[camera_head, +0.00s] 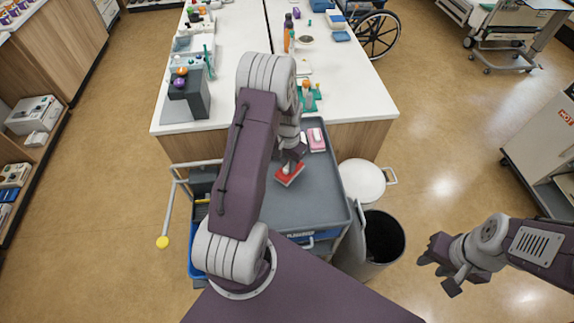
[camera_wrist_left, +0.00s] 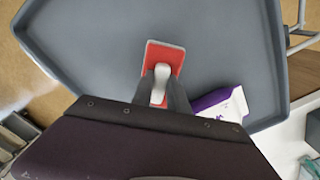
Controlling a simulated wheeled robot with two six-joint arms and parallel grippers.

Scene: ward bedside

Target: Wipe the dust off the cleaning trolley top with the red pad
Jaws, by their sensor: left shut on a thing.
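The red pad (camera_head: 290,176) has a pale handle and rests on or just above the grey top of the cleaning trolley (camera_head: 316,198). My left gripper (camera_head: 289,163) is shut on the pad's handle. The red pad (camera_wrist_left: 164,58) and its white handle also show in the left wrist view, between the fingers of my left gripper (camera_wrist_left: 160,92). The trolley top (camera_wrist_left: 225,50) looks plain grey there, and I can make out no dust. My left arm hides part of the trolley top. My right gripper (camera_head: 443,266) is off to the right over the floor, empty with its fingers apart.
A pink and white pack (camera_head: 316,139) lies at the trolley top's far end; a purple and white pack (camera_wrist_left: 222,103) shows in the wrist view. A white-lidded bin (camera_head: 361,180) and an open dark bin (camera_head: 385,237) stand right of the trolley. A cluttered counter (camera_head: 345,85) lies beyond.

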